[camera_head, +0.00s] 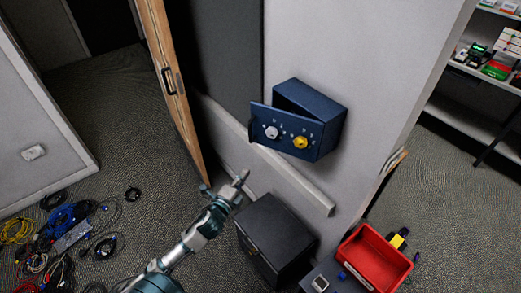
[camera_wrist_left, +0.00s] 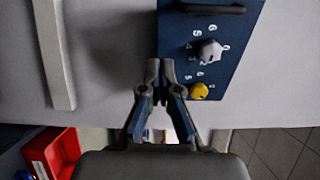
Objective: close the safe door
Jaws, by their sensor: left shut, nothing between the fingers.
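A dark blue safe (camera_head: 318,97) is fixed to the grey wall in the head view. Its door (camera_head: 288,117) stands ajar, with the left edge swung out from the body and a dark gap behind it. The door carries a white dial (camera_head: 271,132), a yellow knob (camera_head: 300,142) and a dark handle at its left edge. My left gripper (camera_head: 241,178) is shut and empty, below and left of the door. In the left wrist view, the closed fingertips (camera_wrist_left: 160,68) appear over the door's edge, beside the white dial (camera_wrist_left: 210,51); contact cannot be told. My right gripper is not in view.
A pale rail (camera_head: 290,178) runs along the wall below the safe. A black cabinet (camera_head: 272,235) stands under it, with a red bin (camera_head: 374,258) to the right. A wooden door (camera_head: 172,80) is at left. Cables (camera_head: 65,230) lie on the floor at lower left.

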